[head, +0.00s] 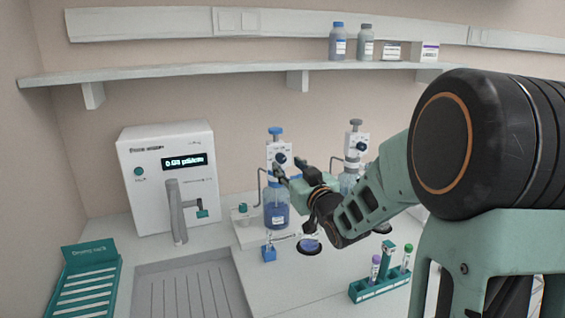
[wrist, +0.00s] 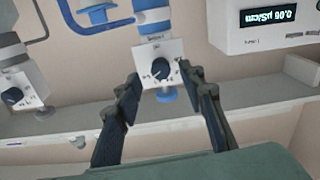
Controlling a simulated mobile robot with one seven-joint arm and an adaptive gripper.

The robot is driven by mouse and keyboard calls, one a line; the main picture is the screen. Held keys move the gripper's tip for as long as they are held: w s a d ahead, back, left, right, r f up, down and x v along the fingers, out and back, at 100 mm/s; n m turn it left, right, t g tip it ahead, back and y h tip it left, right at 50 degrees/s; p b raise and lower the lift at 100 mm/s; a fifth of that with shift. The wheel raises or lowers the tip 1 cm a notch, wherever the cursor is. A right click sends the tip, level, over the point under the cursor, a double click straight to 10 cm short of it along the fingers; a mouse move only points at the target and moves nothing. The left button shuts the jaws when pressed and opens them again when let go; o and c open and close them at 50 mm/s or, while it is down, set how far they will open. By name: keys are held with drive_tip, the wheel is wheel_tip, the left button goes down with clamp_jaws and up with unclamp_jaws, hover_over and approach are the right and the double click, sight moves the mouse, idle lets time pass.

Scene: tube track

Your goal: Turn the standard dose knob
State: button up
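A bottle-top dispenser (head: 278,152) with a blue cap stands on a bottle of blue liquid (head: 276,214). Its dark round dose knob (head: 280,158) is on a white front plate. In the wrist view, which looks upside down, this knob (wrist: 161,69) faces me near the middle. My gripper (wrist: 160,82) is open, with one finger on each side of the plate's lower part and the knob roughly between the tips. I see no finger touching the knob. In the head view, my gripper (head: 287,172) is right up at the dispenser. The plate's small label is unreadable.
A second dispenser (head: 357,140) with a grey cap and its own knob (head: 361,146) stands to the right, partly hidden by my arm. A white meter (head: 150,200) stands left. A teal tube rack (head: 380,288) is in front, and a shelf (head: 200,73) runs above.

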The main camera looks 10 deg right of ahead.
sight(282, 161)
drive_tip(key=shift+w+a, duration=0.2)
drive_tip(key=shift+w, duration=0.65)
drive_tip(key=shift+w+a, duration=0.15)
drive_tip(key=shift+w, duration=0.65)
drive_tip(key=shift+c, duration=0.5)
drive_tip(key=shift+f, duration=0.1)
clamp_jaws()
